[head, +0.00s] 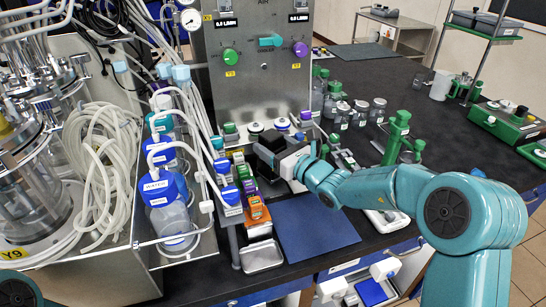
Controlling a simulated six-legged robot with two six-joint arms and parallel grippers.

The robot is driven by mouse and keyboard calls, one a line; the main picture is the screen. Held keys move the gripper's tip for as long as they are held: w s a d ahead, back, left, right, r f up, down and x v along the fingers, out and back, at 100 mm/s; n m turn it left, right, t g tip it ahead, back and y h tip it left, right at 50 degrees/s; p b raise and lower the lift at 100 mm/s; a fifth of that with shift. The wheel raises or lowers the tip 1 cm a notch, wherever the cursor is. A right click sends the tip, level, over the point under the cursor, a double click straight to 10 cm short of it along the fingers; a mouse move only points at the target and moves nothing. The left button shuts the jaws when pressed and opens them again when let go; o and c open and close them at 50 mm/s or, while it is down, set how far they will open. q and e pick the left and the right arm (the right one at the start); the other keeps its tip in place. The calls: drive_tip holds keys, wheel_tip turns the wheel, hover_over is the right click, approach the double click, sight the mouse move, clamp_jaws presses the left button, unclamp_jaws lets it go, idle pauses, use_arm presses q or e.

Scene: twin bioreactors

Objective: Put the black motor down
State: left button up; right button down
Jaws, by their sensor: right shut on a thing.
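The black motor (268,148) is a dark block at the middle of the head view, just in front of the grey control panel. My right gripper (282,157) is shut on it, with the arm reaching in from the right. The jaws and part of the motor are hard to see behind the white gripper body. I cannot tell whether the motor touches the black bench (440,150). A dark blue mat (312,228) lies bare on the bench in front of the gripper. My left gripper is out of view.
Bottles with blue caps (164,188) and a row of small coloured-cap vials (250,190) stand close to the left of the gripper. A small metal tray (262,257) sits at the front edge. Jars (360,112) and green stands (398,130) are to the right.

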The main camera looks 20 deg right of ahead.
drive_tip(key=f, duration=0.3)
drive_tip(key=shift+w+f, duration=0.2)
drive_tip(key=shift+f, duration=0.05)
drive_tip(key=shift+s+r, duration=0.1)
drive_tip(key=shift+s, duration=0.05)
drive_tip(key=shift+c, duration=0.6)
unclamp_jaws()
drive_tip(key=shift+f, duration=0.25)
drive_tip(key=shift+r, duration=0.1)
drive_tip(key=shift+s, duration=0.1)
drive_tip(key=b+v, duration=0.1)
drive_tip(key=v, duration=1)
drive_tip(key=shift+s, duration=0.35)
drive_tip(key=shift+d, duration=0.2)
